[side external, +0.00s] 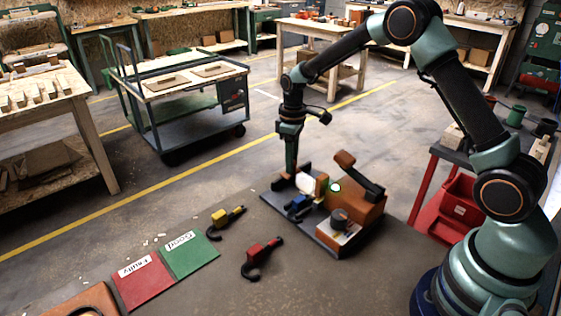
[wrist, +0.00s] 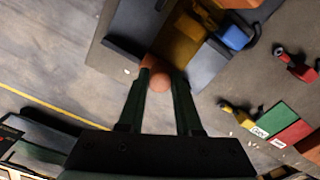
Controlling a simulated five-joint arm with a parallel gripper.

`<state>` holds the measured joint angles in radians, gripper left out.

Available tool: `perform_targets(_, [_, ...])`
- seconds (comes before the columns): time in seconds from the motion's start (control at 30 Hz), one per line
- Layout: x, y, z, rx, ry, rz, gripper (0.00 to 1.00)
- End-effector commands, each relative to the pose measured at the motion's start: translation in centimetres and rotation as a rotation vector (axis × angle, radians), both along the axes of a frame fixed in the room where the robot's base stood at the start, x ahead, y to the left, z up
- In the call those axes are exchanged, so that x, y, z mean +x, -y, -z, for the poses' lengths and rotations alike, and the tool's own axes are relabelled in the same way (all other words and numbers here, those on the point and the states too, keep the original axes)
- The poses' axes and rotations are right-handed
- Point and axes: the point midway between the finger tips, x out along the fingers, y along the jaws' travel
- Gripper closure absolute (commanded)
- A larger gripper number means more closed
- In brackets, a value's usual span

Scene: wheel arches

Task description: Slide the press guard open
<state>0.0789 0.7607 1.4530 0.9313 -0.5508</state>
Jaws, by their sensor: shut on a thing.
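The press stands on a dark base plate (side external: 345,247) at the bench edge, with an orange-brown body (side external: 368,212) and a raised lever (side external: 358,172). In the wrist view an amber panel (wrist: 178,45), which looks like the guard, lies over the press. A round orange-pink knob (wrist: 158,84) sits at its near end. My gripper (wrist: 160,76) is shut on this knob, with one finger on each side. In the side view my gripper (side external: 290,174) points down at the left end of the press and hides the knob. How far the guard stands open I cannot tell.
A yellow-black tool (side external: 226,217) and a red-black tool (side external: 260,256) lie on the bench. A green mat (side external: 192,258) reads "Good"; a red mat (side external: 143,287) looks like "Faulty". A red cart (side external: 425,190) stands right.

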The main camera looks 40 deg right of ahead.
Motion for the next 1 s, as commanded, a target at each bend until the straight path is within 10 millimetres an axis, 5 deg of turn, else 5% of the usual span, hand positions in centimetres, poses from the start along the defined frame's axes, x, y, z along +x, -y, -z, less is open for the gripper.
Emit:
perform_targets(0.77, [0.0,0.1,-0.1,0.000,0.001,0.001,1.00])
perform_targets(1.0, [0.1,4.3,-0.1,0.000,0.001,0.007,1.00])
